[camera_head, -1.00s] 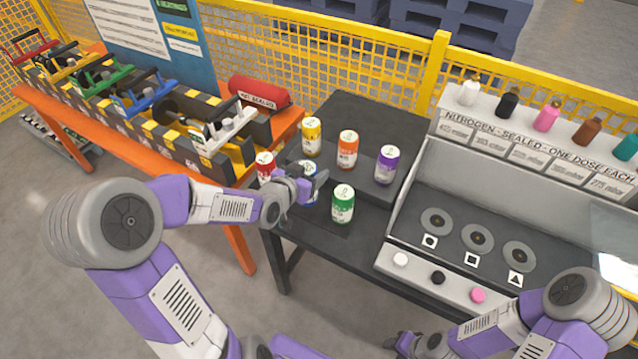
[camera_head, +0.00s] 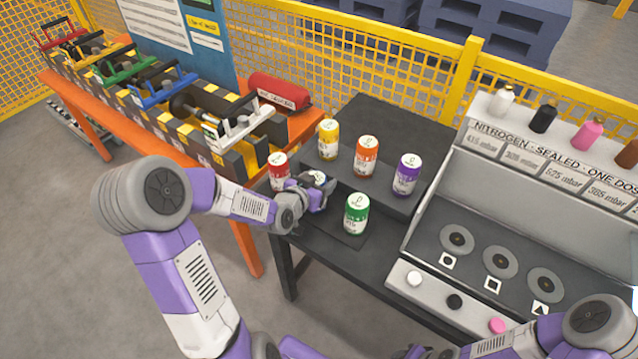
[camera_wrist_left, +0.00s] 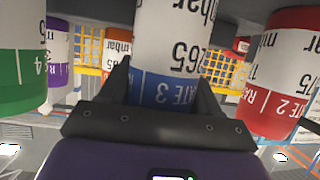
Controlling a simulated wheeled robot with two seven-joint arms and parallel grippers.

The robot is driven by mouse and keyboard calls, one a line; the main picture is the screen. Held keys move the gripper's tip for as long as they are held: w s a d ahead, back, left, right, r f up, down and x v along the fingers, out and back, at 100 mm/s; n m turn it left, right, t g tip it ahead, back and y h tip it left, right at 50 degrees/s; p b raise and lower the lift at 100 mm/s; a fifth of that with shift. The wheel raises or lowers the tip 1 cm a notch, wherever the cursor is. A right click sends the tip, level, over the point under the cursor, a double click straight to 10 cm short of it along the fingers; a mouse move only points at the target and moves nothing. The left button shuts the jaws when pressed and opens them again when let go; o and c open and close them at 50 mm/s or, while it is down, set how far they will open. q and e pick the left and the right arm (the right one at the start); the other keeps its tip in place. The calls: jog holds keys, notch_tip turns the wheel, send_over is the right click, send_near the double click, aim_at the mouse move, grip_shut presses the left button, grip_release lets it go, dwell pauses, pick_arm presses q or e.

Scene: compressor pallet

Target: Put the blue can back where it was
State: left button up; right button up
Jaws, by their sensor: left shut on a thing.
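The blue can (camera_head: 318,177) stands upright between the red can (camera_head: 278,172) and the green can (camera_head: 356,214) on the dark table. My left gripper (camera_head: 317,196) is shut on it and hides most of its body in the head view. In the left wrist view the blue can (camera_wrist_left: 168,88) sits between the two fingers, its white label and blue band showing. Its base is hidden, so I cannot tell whether it touches the table. My right gripper (camera_head: 420,352) is only partly in view at the bottom edge.
Yellow (camera_head: 328,140), orange (camera_head: 366,157) and purple (camera_head: 407,174) cans stand on a raised dark step behind. The green and red cans flank my left gripper closely. A grey nitrogen station (camera_head: 425,250) stands to the right, an orange bench (camera_head: 110,125) to the left.

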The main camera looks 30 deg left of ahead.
pick_arm(q)
jog(key=shift+r, duration=0.15)
jog(key=shift+f, duration=0.25)
jog(key=o, duration=1.3)
jog(key=shift+r, duration=0.1)
